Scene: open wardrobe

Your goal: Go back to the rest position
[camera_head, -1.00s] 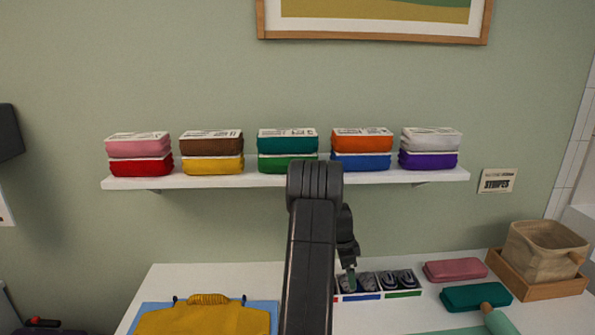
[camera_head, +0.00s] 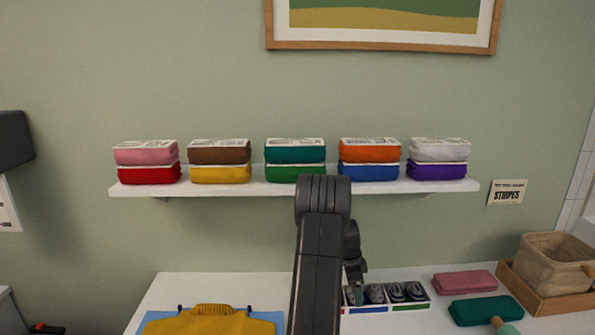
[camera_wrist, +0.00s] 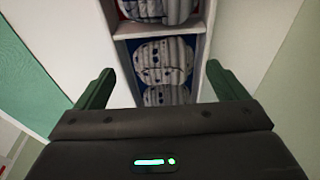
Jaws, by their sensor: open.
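My gripper (camera_wrist: 152,88) is open in the wrist view, with its two green fingers spread apart and nothing between them. Beyond the fingers, a white divided box holds rolled, patterned grey cloth items (camera_wrist: 163,62) in compartments with a blue lining. In the head view my dark arm rises in the middle, and my gripper hangs down on its right side (camera_head: 357,293), close over the left part of the divided box (camera_head: 413,306). The arm hides part of that box's left side.
A white wall shelf (camera_head: 400,188) holds several stacked coloured cloth bundles behind my arm. On the white table lie a yellow garment (camera_head: 212,322), a pink bundle (camera_head: 465,284) and a teal bundle (camera_head: 486,310). A beige basket (camera_head: 553,262) stands in a wooden tray (camera_head: 550,302) at the right.

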